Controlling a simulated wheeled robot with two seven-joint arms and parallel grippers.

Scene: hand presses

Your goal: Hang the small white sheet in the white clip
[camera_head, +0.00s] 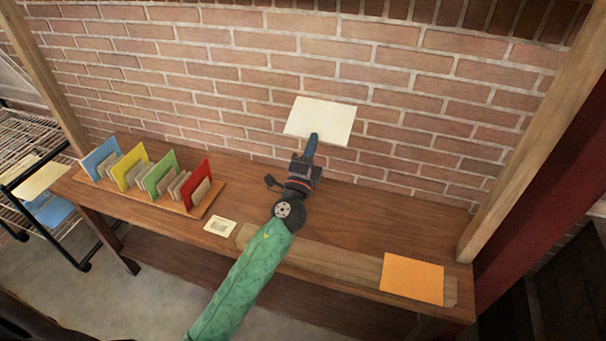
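A plain cream-white sheet (320,120) is held up above the back of the table, in front of the brick wall. My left gripper (313,142) is at the sheet's lower edge, with narrow blue fingers that appear shut on it. The fingertips are too small to see in detail. A small white card (220,227) with a grey print lies flat on the table, left of my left arm. I cannot make out a white clip. My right gripper is not in view.
A wooden rack (197,212) with blue, yellow, green and red dividers stands on the table (340,232) at the left. An orange sheet (412,278) lies at the front right. A wire shelf (30,150) stands far left. Wooden posts flank the table.

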